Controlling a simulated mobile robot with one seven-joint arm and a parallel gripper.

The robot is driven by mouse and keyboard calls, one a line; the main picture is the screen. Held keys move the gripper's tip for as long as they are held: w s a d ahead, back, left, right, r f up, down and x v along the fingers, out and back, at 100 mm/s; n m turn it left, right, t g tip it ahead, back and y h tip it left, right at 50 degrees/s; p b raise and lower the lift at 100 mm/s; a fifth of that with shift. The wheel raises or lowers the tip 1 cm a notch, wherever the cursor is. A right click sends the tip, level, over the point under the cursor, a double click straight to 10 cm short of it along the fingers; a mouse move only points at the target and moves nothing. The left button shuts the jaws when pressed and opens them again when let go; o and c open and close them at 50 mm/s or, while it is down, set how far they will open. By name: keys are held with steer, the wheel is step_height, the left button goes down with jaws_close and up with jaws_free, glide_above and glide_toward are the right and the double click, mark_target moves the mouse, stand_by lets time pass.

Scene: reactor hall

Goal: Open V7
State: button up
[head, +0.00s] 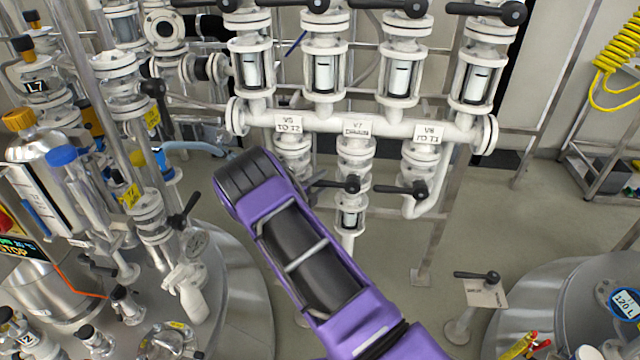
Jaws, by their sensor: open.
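V7 is the middle one of three lower valves under the white horizontal pipe, below a label (356,128) that appears to read V7.
V8's black lever (402,190) is close on the right, under its label (428,133). Another label (288,123) marks the valve on the left, partly behind my arm. Steel vessels stand at lower left and lower right (570,290).

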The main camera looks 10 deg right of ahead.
jaws_close()
stand_by(0.3)
stand_by(1.2)
